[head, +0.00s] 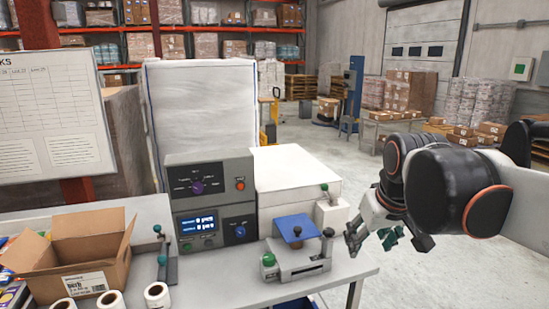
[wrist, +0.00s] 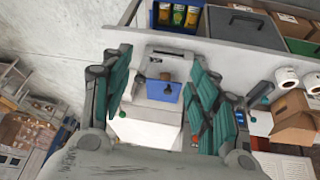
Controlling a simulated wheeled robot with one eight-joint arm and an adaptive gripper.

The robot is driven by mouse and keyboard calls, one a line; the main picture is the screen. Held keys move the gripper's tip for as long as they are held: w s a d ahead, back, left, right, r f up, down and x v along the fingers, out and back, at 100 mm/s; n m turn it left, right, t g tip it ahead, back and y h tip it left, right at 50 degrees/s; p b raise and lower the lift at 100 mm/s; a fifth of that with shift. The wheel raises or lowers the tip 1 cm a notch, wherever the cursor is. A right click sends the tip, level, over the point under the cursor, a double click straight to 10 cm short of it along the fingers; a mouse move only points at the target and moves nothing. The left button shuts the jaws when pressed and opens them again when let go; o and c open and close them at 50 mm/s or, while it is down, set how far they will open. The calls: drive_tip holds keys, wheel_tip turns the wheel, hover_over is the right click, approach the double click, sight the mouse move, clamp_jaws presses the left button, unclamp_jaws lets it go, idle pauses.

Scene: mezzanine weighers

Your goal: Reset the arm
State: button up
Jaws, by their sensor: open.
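My gripper (head: 385,238) is open and empty in the head view, held at the right end of the grey bench (head: 338,272). My arm reaches in from the right edge of that view. In the wrist view, the teal finger pads of my gripper (wrist: 160,65) stand wide apart. The small machine with a blue plate (head: 294,229) is left of my gripper and apart from it. Its blue plate (wrist: 163,91) shows between the fingers in the wrist view.
A grey control box (head: 210,200) with dials stands on the bench beside a white box-shaped unit (head: 297,172). An open cardboard box (head: 75,262) and label rolls (head: 157,295) are at the left. Open floor lies right of the bench, before a table with cartons (head: 375,122).

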drive_tip(key=s+f+m+t+b, duration=0.1)
drive_tip(key=s+f+t, duration=0.1)
drive_tip(key=s+f, duration=0.8)
drive_tip(key=s, duration=0.4)
drive_tip(key=shift+s+f+m+b, duration=0.2)
drive_tip(key=shift+f+m+b, duration=0.15)
drive_tip(key=shift+m+b, duration=0.05)
drive_tip(key=shift+c, duration=0.6)
